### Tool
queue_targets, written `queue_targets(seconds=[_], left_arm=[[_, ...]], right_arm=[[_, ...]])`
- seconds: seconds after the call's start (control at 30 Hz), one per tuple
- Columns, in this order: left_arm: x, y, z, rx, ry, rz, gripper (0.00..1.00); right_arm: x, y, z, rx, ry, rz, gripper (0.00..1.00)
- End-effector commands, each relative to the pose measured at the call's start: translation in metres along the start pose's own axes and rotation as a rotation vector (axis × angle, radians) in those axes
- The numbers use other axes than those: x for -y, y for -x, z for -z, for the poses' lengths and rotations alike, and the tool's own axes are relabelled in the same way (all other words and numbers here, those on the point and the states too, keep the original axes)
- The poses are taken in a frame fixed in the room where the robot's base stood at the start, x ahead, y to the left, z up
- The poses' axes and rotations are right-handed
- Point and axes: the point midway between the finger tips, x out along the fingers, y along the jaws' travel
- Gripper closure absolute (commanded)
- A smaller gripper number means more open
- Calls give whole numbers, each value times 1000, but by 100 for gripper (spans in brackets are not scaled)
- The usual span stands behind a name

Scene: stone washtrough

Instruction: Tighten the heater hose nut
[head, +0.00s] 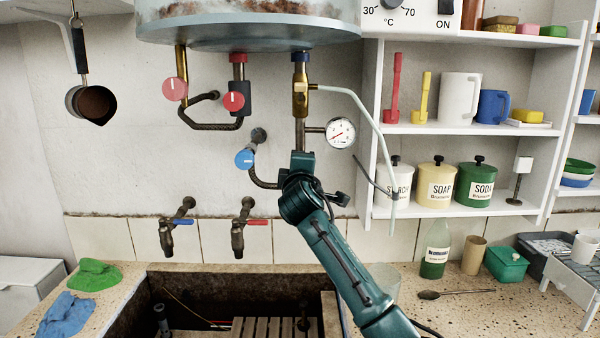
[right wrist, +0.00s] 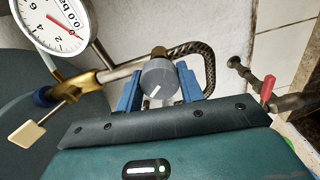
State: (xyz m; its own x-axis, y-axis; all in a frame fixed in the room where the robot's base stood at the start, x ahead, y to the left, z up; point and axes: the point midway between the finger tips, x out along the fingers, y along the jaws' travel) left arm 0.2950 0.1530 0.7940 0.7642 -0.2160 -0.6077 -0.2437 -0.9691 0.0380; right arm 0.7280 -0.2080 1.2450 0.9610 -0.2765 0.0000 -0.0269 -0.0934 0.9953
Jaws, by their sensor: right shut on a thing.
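In the head view my right gripper (head: 299,160) is at the lower end of the pipe (head: 300,132) under the heater and hides the nut. The braided hose (head: 262,183) runs from the blue knob (head: 245,158) to behind the gripper; it also shows in the right wrist view (right wrist: 206,62). My left gripper is not in view.
A pressure gauge (head: 340,132) sits close right of the pipe, and a pale thin tube (head: 365,110) hangs beyond it. Red knobs (head: 234,101) are to the left. Two taps (head: 238,236) stand over the stone trough (head: 200,280). Shelves (head: 460,128) stand at right.

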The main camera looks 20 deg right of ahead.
Motion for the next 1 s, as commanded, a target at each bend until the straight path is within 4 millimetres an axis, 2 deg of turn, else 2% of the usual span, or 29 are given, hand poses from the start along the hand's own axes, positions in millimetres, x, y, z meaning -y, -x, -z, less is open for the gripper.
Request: queue_targets(seconds=[0.6,1.0], left_arm=[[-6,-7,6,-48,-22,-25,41],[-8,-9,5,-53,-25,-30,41]], right_arm=[[2,0,0,1,-533,4,85],[1,0,0,0,-687,3,85]])
